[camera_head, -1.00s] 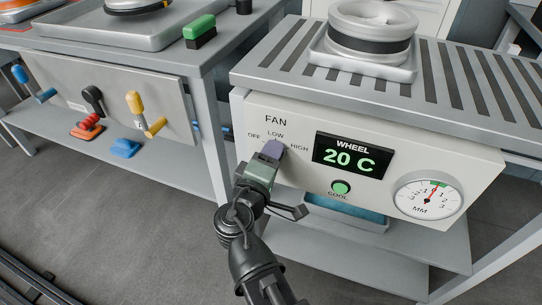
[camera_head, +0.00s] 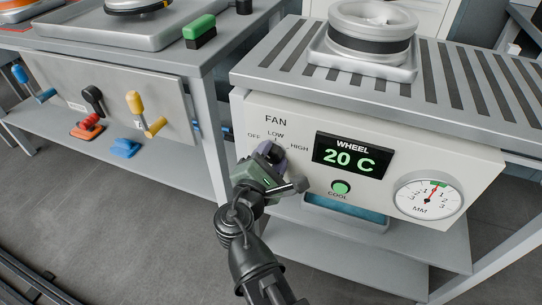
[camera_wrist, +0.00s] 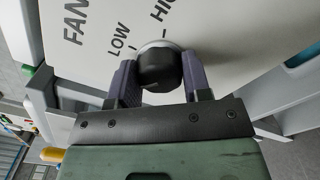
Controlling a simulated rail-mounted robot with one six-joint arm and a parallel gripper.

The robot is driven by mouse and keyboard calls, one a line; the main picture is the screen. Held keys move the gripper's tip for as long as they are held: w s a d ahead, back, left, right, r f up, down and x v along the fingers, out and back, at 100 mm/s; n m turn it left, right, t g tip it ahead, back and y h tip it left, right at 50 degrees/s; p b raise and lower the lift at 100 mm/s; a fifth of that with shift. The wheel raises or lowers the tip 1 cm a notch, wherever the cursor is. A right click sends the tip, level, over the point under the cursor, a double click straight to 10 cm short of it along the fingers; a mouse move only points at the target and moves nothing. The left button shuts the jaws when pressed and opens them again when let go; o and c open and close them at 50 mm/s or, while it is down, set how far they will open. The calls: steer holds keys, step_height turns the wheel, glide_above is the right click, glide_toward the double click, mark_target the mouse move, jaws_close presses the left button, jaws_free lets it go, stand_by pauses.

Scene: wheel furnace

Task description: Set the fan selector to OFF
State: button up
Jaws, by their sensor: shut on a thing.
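The fan selector is a black round knob (camera_wrist: 158,68) with a pale ring behind it, on the white front panel (camera_head: 300,180). FAN, LOW and HIGH print shows beside it in the wrist view; the head view also shows OFF to the left. My gripper (camera_head: 268,152) is at the panel, and its two purple-grey fingers are shut on the knob from both sides in the wrist view. In the head view the gripper mostly covers the knob. I cannot tell where its pointer points.
Right of the knob are the WHEEL display (camera_head: 350,156) reading 20 C, the green COOL button (camera_head: 341,187) and a round MM gauge (camera_head: 428,199). Another bench with coloured handles (camera_head: 145,112) is at the left.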

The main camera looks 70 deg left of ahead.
steer(key=shift+n, duration=1.2)
steer(key=o, duration=0.9)
steer(key=v, duration=1.1)
steer(key=shift+w, duration=0.1)
